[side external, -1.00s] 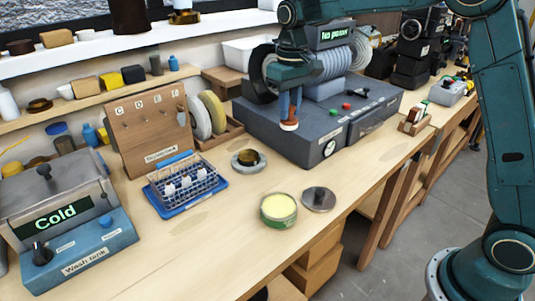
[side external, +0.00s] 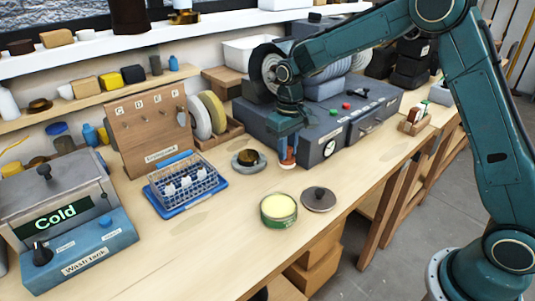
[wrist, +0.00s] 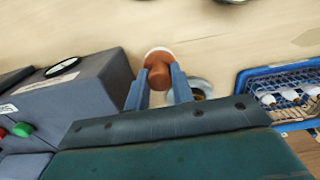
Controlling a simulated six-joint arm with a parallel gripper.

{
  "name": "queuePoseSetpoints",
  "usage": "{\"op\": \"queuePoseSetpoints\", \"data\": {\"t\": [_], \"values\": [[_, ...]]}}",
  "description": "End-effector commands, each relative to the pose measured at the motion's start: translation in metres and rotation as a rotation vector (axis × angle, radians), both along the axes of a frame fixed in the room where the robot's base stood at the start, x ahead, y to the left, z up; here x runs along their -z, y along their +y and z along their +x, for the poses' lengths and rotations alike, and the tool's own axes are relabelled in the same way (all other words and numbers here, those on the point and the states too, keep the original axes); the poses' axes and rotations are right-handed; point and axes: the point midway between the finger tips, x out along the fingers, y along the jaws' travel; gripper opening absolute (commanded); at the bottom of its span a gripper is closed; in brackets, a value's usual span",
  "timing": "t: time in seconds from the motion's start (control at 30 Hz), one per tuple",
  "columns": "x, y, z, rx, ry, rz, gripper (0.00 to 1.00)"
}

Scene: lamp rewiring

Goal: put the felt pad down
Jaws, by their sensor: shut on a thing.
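The felt pad (side external: 287,161) has an orange-brown knob handle and a pale underside. My gripper (side external: 288,140) is shut on its handle and points down, between the grey machine and the metal ring on the bench. In the wrist view the pad (wrist: 158,70) sits between the two blue-grey fingers, with its pale rim showing beyond the handle. The pad is low, close to the wooden bench top (side external: 235,235). I cannot tell whether it touches the wood.
A grey machine (side external: 290,130) stands right behind the pad. A metal ring with a dark amber piece (side external: 249,160) is just left. An open tin of yellow paste (side external: 279,208) and a round lid (side external: 319,198) are in front. A blue tray with a wire basket (side external: 185,180) is farther left.

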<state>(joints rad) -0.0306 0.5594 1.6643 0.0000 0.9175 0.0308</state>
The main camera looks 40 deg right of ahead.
Motion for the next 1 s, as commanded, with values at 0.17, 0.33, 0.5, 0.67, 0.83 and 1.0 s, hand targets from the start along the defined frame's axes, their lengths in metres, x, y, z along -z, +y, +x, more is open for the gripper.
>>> {"op": "queuePoseSetpoints", "data": {"t": [0.17,0.33,0.5,0.67,0.83,1.0], "values": [[0.019,0.000,-0.001,0.000,0.003,0.000,0.07],[0.036,0.000,0.000,0.000,0.002,0.000,0.07],[0.040,0.000,0.000,0.000,0.000,0.000,0.07],[0.039,0.000,0.000,0.000,0.000,0.000,0.07],[0.043,0.000,0.000,0.000,0.001,0.000,0.07],[0.042,0.000,0.000,0.000,0.001,0.000,0.45]]}}
